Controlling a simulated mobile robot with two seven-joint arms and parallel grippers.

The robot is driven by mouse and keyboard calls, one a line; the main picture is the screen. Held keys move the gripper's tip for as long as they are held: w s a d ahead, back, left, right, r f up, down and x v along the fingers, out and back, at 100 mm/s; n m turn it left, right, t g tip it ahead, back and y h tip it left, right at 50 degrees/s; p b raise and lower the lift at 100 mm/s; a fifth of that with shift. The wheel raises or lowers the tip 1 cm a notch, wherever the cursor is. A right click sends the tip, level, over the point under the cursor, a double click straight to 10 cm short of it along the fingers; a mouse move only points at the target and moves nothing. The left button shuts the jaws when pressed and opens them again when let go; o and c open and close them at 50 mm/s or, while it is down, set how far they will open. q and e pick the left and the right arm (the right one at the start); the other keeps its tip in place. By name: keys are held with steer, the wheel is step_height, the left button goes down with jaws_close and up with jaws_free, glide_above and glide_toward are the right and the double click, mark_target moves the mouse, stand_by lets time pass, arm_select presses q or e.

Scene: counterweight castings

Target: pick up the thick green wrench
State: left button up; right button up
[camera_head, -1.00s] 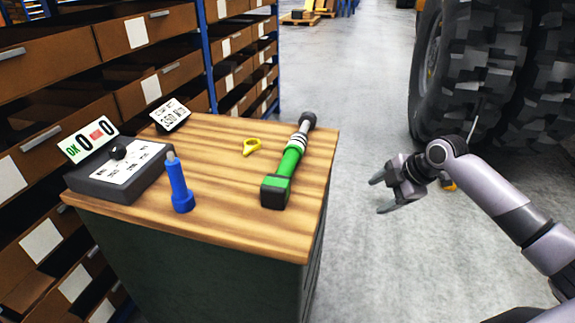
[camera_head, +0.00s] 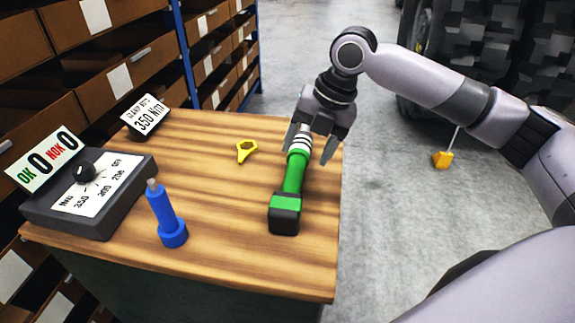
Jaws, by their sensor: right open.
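The thick green wrench (camera_head: 293,178) lies on the wooden bench top (camera_head: 210,192) near its right side. It has a black and green block at the near end and white and dark rings farther up. My right gripper (camera_head: 309,152) is open over the far part of the wrench, its fingers on either side of the ringed section. The gripper hides the far end of the wrench. I cannot tell whether the fingers touch it. My left gripper does not show.
A blue tool (camera_head: 165,215) stands upright on the bench, left of the wrench. A yellow part (camera_head: 246,151) lies behind. Drawer shelves and a big tyre (camera_head: 490,45) lie beyond.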

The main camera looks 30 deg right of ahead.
mark_target(296, 168)
steer(key=x, duration=0.6)
steer(key=shift+w+d+f, duration=0.1)
steer(key=shift+w+f, duration=0.15)
steer(key=shift+f, duration=0.1)
jaws_close()
steer(key=shift+w+r, duration=0.1)
steer(key=shift+r, duration=0.15)
